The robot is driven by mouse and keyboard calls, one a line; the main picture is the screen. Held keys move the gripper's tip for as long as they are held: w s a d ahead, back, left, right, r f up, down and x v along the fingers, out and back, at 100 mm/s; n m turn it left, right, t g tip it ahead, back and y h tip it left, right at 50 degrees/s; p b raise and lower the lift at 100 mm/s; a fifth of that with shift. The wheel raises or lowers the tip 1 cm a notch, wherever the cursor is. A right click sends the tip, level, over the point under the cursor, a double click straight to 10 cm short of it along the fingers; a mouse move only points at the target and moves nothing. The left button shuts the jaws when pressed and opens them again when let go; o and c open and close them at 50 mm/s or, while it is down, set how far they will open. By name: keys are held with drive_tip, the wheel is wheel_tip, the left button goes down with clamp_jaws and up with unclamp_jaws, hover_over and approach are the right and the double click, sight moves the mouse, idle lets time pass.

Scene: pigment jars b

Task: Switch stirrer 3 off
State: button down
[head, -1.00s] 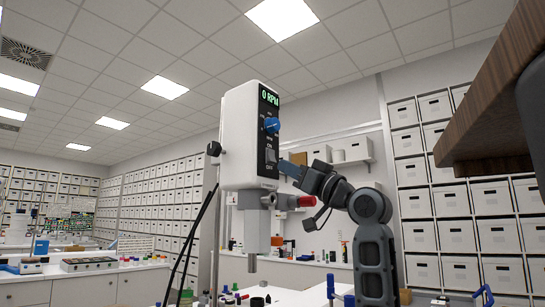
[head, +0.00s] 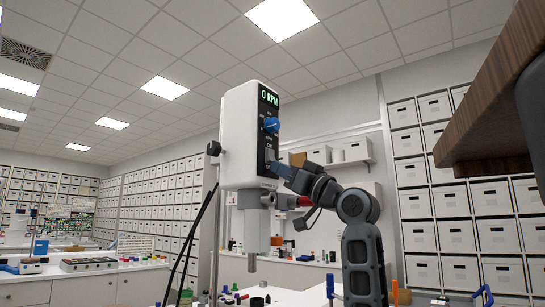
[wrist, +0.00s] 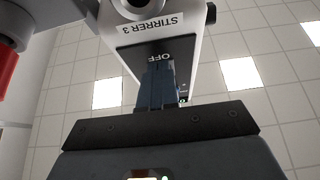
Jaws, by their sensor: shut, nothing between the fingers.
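Stirrer 3 (head: 237,140) is a white overhead stirrer unit with a black front panel, a blue knob (head: 271,125) and a green display (head: 269,98) reading 0 RPM. Its label "STIRRER 3" (wrist: 154,24) shows in the wrist view, with "OFF" printed on the panel (wrist: 160,48). My gripper (head: 276,166) is shut and empty, its fingertips at the lower part of the panel by the switch. In the wrist view the fingers (wrist: 157,88) cover the area just past the OFF marking. The switch is mostly hidden there, and I cannot tell its position.
A dark wooden shelf edge (head: 480,120) hangs at the upper right. Black cables (head: 190,245) run down left of the stirrer. Small jars and bottles stand on the bench below.

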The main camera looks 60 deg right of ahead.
drive_tip(key=shift+w, duration=0.35)
drive_tip(key=shift+s, duration=0.15)
drive_tip(key=s+r+b+v, duration=0.1)
drive_tip(key=b+v, duration=0.1)
drive_tip(key=v, duration=0.9)
drive_tip(key=shift+r+b, duration=0.3)
drive_tip(key=shift+b, duration=0.1)
idle(0.3)
